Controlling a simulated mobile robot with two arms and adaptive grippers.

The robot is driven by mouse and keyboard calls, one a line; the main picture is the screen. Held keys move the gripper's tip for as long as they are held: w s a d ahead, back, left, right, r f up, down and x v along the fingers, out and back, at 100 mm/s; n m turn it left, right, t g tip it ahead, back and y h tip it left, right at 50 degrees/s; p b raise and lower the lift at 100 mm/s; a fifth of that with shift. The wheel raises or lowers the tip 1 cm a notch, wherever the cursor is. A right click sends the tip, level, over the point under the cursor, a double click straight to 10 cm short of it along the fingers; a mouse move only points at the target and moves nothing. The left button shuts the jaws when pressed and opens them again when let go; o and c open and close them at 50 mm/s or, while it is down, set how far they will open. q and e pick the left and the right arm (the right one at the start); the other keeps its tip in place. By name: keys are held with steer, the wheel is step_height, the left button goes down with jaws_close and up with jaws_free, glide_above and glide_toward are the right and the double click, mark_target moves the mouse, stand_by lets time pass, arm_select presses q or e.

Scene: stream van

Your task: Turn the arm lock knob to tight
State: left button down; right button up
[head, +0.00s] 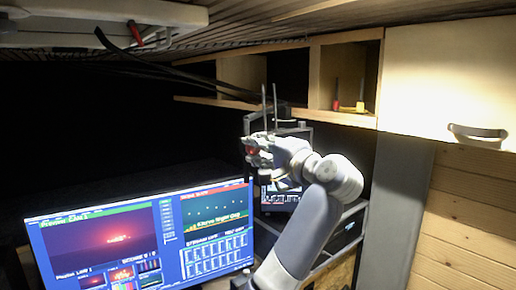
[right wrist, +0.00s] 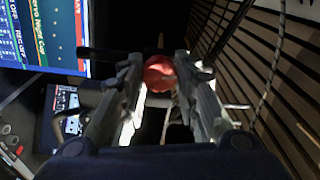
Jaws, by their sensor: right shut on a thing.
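The arm lock knob (right wrist: 160,72) is red and round. In the right wrist view it sits between the fingertips of my right gripper (right wrist: 158,80), which is shut on it. In the head view only a small red part of the knob (head: 250,150) shows at the gripper's left side. My right gripper (head: 262,150) is raised above the right edge of the monitor. The fingers hide most of the knob, and I cannot tell its turn position. My left gripper is not in view.
A lit monitor (head: 140,240) stands at the lower left. A smaller screen device (head: 278,203) is behind my right arm. Open wooden shelves (head: 345,62) and a pale cabinet (head: 450,60) are above right. A slatted wall (right wrist: 285,70) is close by in the wrist view.

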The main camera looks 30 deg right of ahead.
steer(key=shift+m, duration=1.2)
steer(key=o, duration=1.1)
steer(key=shift+d, duration=0.1)
steer(key=shift+c, duration=0.2)
steer(key=s, duration=1.2)
